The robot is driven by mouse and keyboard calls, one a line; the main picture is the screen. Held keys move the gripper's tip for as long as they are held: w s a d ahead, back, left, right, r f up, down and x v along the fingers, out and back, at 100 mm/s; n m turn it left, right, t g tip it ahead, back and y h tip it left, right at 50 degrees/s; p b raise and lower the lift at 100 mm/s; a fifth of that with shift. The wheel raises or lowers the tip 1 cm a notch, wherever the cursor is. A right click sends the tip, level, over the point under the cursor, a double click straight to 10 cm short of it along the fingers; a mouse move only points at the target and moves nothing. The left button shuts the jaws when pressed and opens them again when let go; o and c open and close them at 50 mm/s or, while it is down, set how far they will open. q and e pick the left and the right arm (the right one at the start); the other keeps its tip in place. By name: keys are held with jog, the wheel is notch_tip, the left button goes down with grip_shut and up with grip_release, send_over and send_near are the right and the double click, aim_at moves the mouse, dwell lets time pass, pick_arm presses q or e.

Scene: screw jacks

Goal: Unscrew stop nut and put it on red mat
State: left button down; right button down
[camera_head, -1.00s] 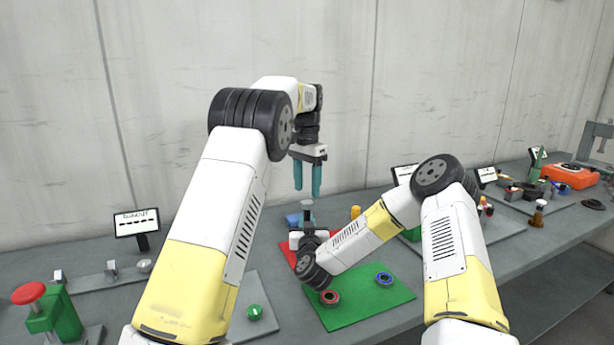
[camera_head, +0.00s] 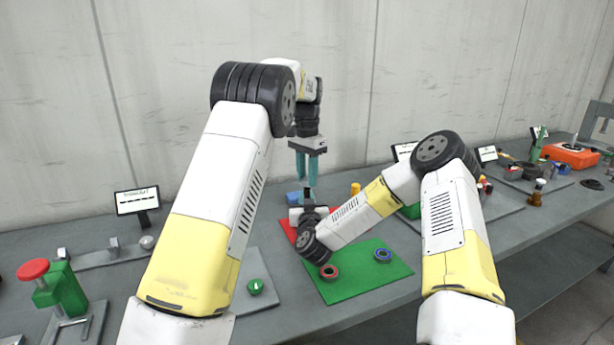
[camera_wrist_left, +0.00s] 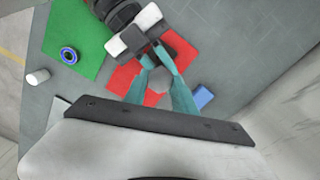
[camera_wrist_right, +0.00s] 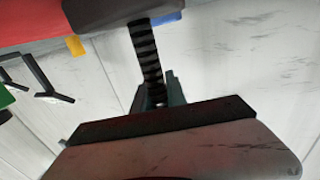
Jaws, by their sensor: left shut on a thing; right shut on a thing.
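My left gripper (camera_head: 307,184) points straight down above the red mat (camera_head: 287,228). Its teal fingers are shut on a grey rounded piece (camera_wrist_left: 157,80), probably the stop nut, at the top of the screw jack. My right gripper (camera_wrist_right: 159,88) comes in low from the side and is shut on the black threaded screw (camera_wrist_right: 147,50). In the head view its fingers are hidden behind its own wrist. The left wrist view shows the right gripper's body just below the left fingertips, over the red mat (camera_wrist_left: 122,78). The jack's base is mostly hidden.
A green mat (camera_head: 345,290) in front holds a red ring (camera_head: 329,271) and a blue ring (camera_head: 383,255). A small sign (camera_head: 137,201) stands at left. Other fixtures line the bench on both sides.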

aim_at(307, 179)
pick_arm(q)
jog(key=n, duration=0.6)
jog(key=shift+r, duration=0.25)
dwell(0.5)
jog(key=shift+r, duration=0.9)
jog(key=shift+r, duration=2)
pick_arm(e)
jog(key=c, duration=1.3)
grip_release()
jog(key=shift+o, duration=0.2)
